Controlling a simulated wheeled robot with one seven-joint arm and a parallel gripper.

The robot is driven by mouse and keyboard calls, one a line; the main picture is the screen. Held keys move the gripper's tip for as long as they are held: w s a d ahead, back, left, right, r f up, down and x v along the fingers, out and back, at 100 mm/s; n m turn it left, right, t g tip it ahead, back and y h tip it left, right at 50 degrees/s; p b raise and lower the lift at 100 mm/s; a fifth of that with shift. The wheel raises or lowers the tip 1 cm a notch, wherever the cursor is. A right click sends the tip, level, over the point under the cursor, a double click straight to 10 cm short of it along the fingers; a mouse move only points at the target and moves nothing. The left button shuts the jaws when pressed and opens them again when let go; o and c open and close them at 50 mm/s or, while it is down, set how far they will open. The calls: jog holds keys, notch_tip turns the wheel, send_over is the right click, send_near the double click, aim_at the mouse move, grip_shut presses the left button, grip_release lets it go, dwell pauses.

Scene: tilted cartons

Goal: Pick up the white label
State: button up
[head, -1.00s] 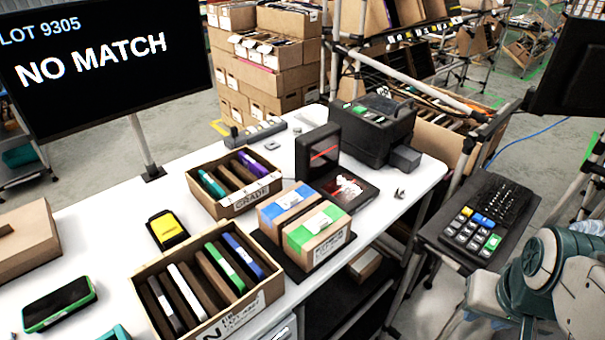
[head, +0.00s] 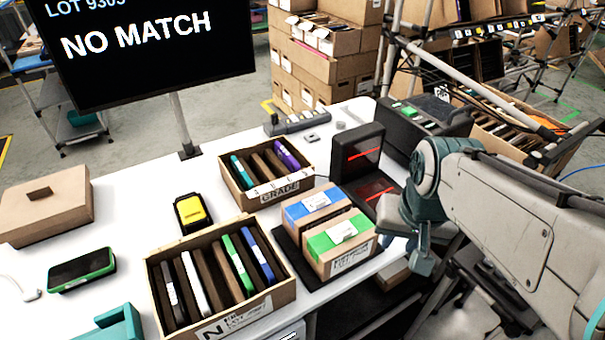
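Several white labels show in the head view, and I cannot tell which one the task means. One white label (head: 315,202) lies on the blue-taped carton (head: 299,211). Another white label (head: 342,232) lies on the green-taped carton (head: 326,251). A small white piece (head: 441,94) shows on top of the black printer (head: 418,118). The end of my arm with my gripper (head: 421,262) hangs just right of the green-taped carton, over the table's right edge. Its fingers are too unclear to tell open from shut.
A GRADE bin (head: 279,195) and a larger open carton (head: 212,329) hold upright slabs. A scanner with red lines (head: 357,156) stands behind the cartons. A yellow-black device (head: 192,213), a phone (head: 81,270) and a brown box (head: 47,206) stand left. White table between them is clear.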

jog(key=w+a+r+m+g+p, duration=0.1)
jog(key=w+a+r+m, duration=0.35)
jog(key=w, duration=0.35)
jog(key=m+g, duration=0.1)
jog(key=m, duration=0.4)
send_near(318, 203)
jog(key=f, duration=0.1)
jog(key=f+p, duration=0.1)
jog(key=f, duration=0.1)
jog(key=shift+s+d+f, duration=0.15)
jog(key=shift+d+f, duration=0.05)
jog(key=shift+f, duration=0.05)
jog(key=f, duration=0.5)
jog(key=shift+w+a+p, duration=0.3)
jog(key=shift+a+p, duration=0.05)
jog(key=shift+p, duration=0.05)
jog(key=shift+c, duration=0.3)
grip_shut()
